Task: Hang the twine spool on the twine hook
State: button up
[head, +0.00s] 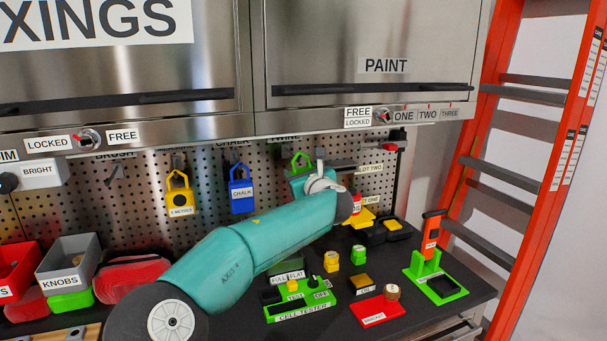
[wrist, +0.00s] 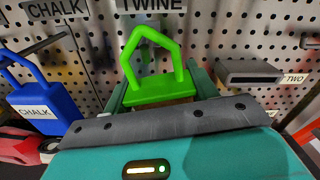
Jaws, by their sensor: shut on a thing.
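The twine spool is a green piece with a loop handle (wrist: 152,50), held upright in front of the pegboard under the TWINE label (wrist: 152,5). Its green loop also shows in the head view (head: 301,158). My gripper (wrist: 162,92) is shut on its lower body, one teal finger at each side. In the head view my gripper (head: 303,182) is at the pegboard, partly hidden by my wrist. I cannot clearly make out the twine hook behind the loop, nor whether the loop touches it.
A blue chalk piece (head: 241,196) hangs to the left, and a yellow one (head: 180,196) beyond it. A grey SLOT TWO shelf (wrist: 248,72) juts out at right. Below on the bench are a green cell tester (head: 300,301) and a red tray (head: 380,312).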

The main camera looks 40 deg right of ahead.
jog(key=shift+w+d+f, duration=0.1)
jog(key=shift+w, duration=0.4)
jog(key=shift+w+d+f, duration=0.15)
jog(key=shift+w+f, duration=0.4)
jog(key=shift+f, duration=0.05)
jog(key=o, duration=1.1)
